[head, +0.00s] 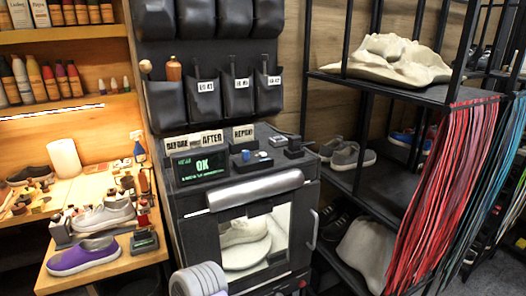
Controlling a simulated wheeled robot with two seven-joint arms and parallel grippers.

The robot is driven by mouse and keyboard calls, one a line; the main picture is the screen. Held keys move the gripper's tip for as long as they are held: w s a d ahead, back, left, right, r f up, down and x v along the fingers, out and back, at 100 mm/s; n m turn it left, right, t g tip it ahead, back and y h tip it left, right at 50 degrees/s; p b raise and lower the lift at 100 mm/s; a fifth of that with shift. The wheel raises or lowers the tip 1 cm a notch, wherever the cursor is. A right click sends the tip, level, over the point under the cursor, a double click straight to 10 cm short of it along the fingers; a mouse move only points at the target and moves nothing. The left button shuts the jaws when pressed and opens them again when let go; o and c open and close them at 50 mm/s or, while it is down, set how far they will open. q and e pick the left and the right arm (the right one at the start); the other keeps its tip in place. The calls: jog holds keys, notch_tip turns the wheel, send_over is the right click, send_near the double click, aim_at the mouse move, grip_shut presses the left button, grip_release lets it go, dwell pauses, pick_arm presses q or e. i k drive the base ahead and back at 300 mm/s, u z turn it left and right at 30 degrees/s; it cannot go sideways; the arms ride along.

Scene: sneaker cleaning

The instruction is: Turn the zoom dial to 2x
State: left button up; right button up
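A black cabinet (190,198) stands in the middle of the head view. Its lit window shows a pale shoe (243,229) on a round white plate (247,254). A small screen (201,165) on top reads "OK" in green. To its right is a small control panel (251,162) with a blue-topped control (263,154) and a small dark control (245,155). I cannot tell which control is the zoom dial, and no 2x mark is readable.
Signs reading "BEFORE" (177,143), "AFTER" (211,138) and "REPORT" (243,133) stand behind the screen. A black device (294,148) sits right of the panel. A bench with shoes is left; racks and hanging laces are right.

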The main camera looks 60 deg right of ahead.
aim_at(245, 153)
jog(key=k, duration=0.1)
jog(key=z, duration=1.15)
